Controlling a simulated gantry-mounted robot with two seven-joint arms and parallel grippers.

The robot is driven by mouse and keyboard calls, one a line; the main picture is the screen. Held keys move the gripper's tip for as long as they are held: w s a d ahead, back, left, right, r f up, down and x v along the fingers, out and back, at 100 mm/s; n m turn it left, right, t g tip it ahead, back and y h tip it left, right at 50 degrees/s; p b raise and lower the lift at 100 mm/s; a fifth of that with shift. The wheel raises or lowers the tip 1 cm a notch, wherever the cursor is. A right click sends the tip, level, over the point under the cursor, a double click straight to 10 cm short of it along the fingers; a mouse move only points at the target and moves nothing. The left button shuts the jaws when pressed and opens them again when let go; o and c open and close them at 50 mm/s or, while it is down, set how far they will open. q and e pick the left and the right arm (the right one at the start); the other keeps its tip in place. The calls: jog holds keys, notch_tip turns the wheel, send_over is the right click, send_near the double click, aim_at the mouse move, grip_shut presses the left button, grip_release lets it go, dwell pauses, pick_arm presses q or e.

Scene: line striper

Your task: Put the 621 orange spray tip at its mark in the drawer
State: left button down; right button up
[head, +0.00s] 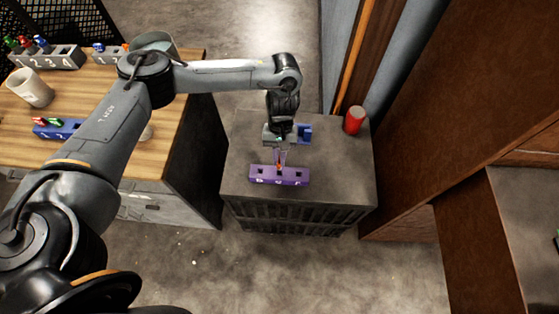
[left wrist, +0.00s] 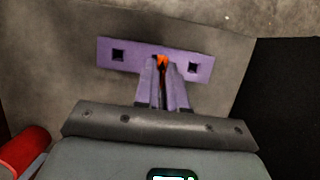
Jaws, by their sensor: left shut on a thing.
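The orange spray tip (left wrist: 161,61) is pinched between the fingertips of my left gripper (head: 280,162). In the left wrist view the gripper (left wrist: 163,70) points at the middle of the purple block (left wrist: 135,53). A square hole shows open on each side of the tip. The fingers hide the middle of the block, so I cannot tell how deep the tip sits. In the head view the purple block (head: 260,175) lies on the dark cabinet top, with pale letters on its front. No open drawer shows clearly. My right gripper is not in view.
On the dark cabinet (head: 335,185) stand a blue block (head: 305,132) behind the gripper and a red can (head: 354,120) at right. The wooden bench (head: 90,105) at left holds a numbered grey rack (head: 50,57), a mug (head: 30,88) and a blue rack (head: 62,130).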

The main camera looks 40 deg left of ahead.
aim_at(279, 162)
pick_arm(q)
notch_tip(279, 162, down, 2)
jog(key=shift+f+b, duration=0.1)
jog(key=shift+b, duration=0.3)
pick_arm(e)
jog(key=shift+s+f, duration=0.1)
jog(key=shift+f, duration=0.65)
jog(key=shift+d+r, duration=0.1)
pick_arm(q)
jog(key=shift+f+p, duration=0.2)
jog(key=shift+p, duration=0.15)
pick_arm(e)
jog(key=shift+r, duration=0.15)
pick_arm(q)
jog(key=shift+f, duration=0.3)
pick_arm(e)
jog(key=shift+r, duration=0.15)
pick_arm(q)
jog(key=c, duration=1.2)
grip_release()
